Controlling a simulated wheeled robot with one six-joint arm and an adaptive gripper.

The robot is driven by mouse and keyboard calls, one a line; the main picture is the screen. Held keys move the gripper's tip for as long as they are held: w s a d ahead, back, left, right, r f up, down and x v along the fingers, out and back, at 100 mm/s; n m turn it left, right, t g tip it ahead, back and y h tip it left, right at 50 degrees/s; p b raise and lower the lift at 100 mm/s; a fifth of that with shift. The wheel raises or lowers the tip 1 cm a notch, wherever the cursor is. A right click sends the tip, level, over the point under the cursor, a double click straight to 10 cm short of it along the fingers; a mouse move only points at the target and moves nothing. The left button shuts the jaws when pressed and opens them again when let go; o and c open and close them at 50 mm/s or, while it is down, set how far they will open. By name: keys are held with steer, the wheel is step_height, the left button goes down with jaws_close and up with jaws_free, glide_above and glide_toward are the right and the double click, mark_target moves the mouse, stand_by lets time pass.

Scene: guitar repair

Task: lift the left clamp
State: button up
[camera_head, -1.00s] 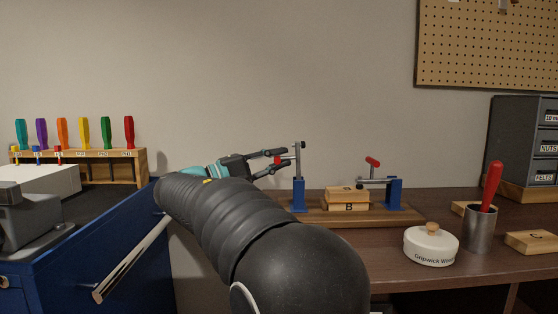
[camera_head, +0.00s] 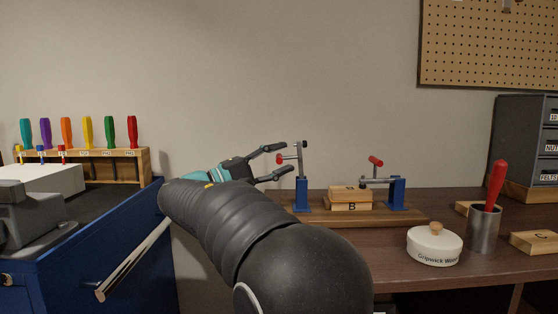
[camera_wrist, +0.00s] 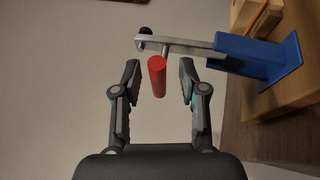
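The left clamp has a blue post (camera_head: 301,195) on the wooden base, with its grey arm (camera_head: 300,160) swung upright and a red handle (camera_head: 286,158) pointing left. The clamp's red handle also shows in the wrist view (camera_wrist: 157,76), with the blue post (camera_wrist: 262,62) to its right. My gripper (camera_head: 285,160) is open, its fingers apart above and below the handle in the head view. In the wrist view my gripper (camera_wrist: 172,85) has one finger on each side of the handle, with gaps visible and neither finger touching it.
The right clamp (camera_head: 396,192) is lowered, with its red handle up. Stacked wooden blocks (camera_head: 350,205) sit between the clamps on the wooden base (camera_head: 415,216). A white lidded pot (camera_head: 434,248) and a metal cup (camera_head: 485,230) with a red-handled tool stand to the right.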

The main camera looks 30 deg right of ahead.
steer(key=v, duration=0.7)
steer(key=shift+a, duration=0.25)
steer(key=shift+f, duration=0.1)
